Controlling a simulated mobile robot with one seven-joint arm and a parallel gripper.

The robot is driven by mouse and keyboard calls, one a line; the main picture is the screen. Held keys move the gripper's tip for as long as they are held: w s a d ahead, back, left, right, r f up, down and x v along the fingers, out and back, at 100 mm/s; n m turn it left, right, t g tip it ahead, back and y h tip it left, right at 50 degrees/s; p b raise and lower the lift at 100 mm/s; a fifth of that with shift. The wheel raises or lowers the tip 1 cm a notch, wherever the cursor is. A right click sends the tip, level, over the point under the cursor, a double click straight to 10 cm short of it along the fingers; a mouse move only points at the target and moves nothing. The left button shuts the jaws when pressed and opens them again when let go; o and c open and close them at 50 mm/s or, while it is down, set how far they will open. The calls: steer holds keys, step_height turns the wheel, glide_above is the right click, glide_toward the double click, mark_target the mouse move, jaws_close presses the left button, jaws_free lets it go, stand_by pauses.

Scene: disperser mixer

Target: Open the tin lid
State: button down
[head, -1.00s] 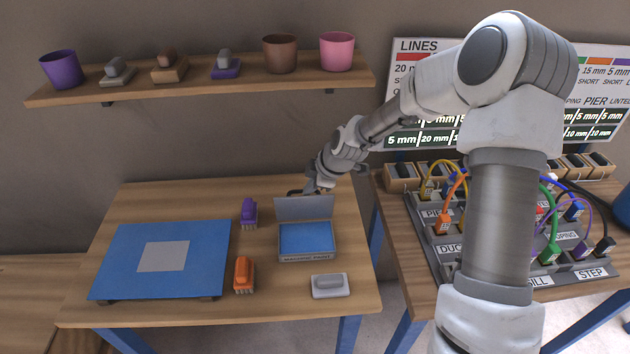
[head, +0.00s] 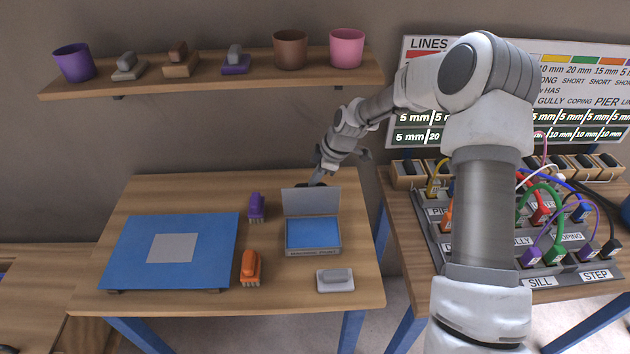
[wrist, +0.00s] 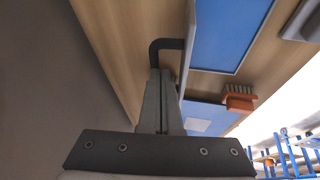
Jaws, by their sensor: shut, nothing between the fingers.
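The tin (head: 313,251) is a shallow grey box with a blue inside, standing at the right of the table. Its lid (head: 311,202) stands raised along the back edge, and the blue inside is open to view. In the wrist view the lid (wrist: 188,45) shows nearly edge-on, with the blue inside of the tin (wrist: 228,35) beyond it. My gripper (head: 318,180) is behind the lid, partly hidden by it. In the wrist view my gripper (wrist: 161,85) is shut and empty, close beside the lid. A dark bent bar (wrist: 165,45) shows at its fingertips; contact is unclear.
An orange brush (head: 250,266), a purple brush (head: 256,206) and a grey block (head: 335,280) lie around the tin. A blue mat (head: 128,253) with a grey square covers the left of the table. A shelf (head: 210,81) hangs above; a cable-covered board (head: 447,243) stands right.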

steer(key=shift+w+f+g+b, duration=0.2)
steer(key=shift+w+f+b, duration=0.1)
steer(key=shift+w, duration=0.15)
steer(key=shift+w+f+g+b, duration=0.2)
steer(key=shift+w+b, duration=0.1)
steer(key=shift+w, duration=0.15)
steer(key=shift+w+r, duration=0.15)
steer(key=shift+w, duration=0.1)
